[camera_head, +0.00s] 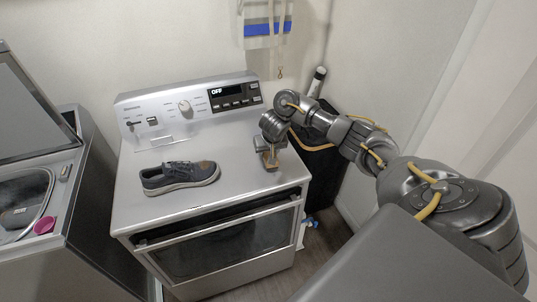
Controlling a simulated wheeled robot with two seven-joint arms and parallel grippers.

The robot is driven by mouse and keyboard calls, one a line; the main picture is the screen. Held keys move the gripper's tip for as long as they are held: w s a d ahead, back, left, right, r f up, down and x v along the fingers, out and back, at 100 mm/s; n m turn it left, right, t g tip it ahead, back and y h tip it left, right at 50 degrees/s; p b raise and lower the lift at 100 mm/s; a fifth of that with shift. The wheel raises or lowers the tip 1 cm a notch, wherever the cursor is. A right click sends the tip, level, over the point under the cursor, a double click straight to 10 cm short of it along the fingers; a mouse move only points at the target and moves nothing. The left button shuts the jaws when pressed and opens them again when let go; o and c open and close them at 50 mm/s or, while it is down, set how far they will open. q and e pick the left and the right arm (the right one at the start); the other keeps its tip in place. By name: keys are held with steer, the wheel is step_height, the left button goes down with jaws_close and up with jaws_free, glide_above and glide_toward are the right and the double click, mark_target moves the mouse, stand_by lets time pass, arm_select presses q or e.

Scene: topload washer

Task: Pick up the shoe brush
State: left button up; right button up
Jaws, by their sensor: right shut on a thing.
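The gripper's fingers cover part of the brush. I cannot tell whether the brush touches the surface or is just above it. My left gripper is not in the view.
A dark grey sneaker (180,177) lies left of the brush on the machine top (225,150). A control panel (190,108) rises behind. An open top-load washer (75,170) with a pink cup (44,225) stands at left. A dark bin (318,150) is behind my right arm.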

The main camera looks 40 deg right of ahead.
steer(key=p+v, duration=0.2)
steer(key=v, duration=0.1)
steer(key=d+p+v, duration=0.1)
steer(key=v, duration=0.2)
steer(key=p+v, duration=0.2)
steer(key=v, duration=0.1)
steer(key=shift+s+d+p, duration=0.15)
steer(key=shift+s+p, duration=0.15)
steer(key=shift+s, duration=0.1)
steer(key=s+r, duration=0.3)
steer(key=s, duration=0.7)
steer(key=shift+a+r+p, duration=0.3)
steer(key=shift+a+p, duration=0.1)
